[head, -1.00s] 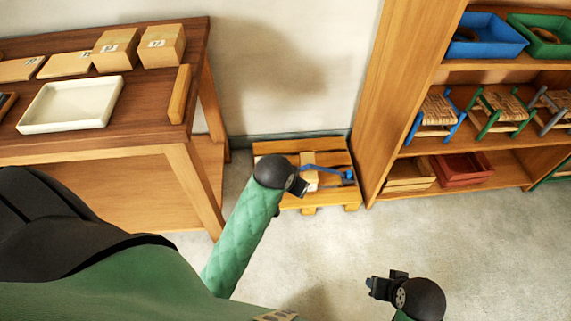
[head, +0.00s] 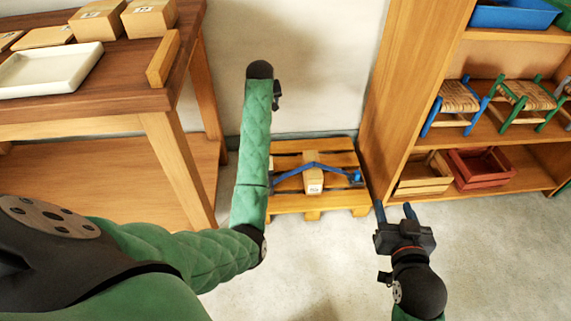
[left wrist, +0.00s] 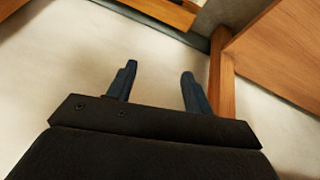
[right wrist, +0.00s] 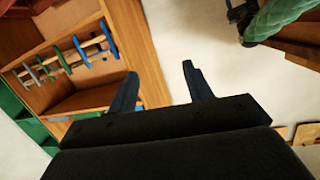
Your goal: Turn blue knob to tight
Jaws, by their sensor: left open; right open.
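The blue knob (head: 357,175) sits at the right end of a blue strap (head: 290,172) on a low wooden pallet (head: 315,203). The strap rises over a small cardboard box (head: 313,181) on the pallet. I cannot read whether the knob is tight or loose. My left gripper (head: 277,95) is raised above and left of the pallet, mostly hidden by its arm; the left wrist view shows its fingers (left wrist: 157,88) open and empty. My right gripper (head: 395,210) is open and empty, right of and nearer than the pallet; its fingers (right wrist: 160,88) show in the right wrist view.
A wooden shelf unit (head: 400,110) stands right of the pallet, with small stools (head: 458,98), a blue tray (head: 515,14) and a red crate (head: 480,168). A wooden table (head: 100,95) with a white tray (head: 50,70) is at left. Floor before the pallet is clear.

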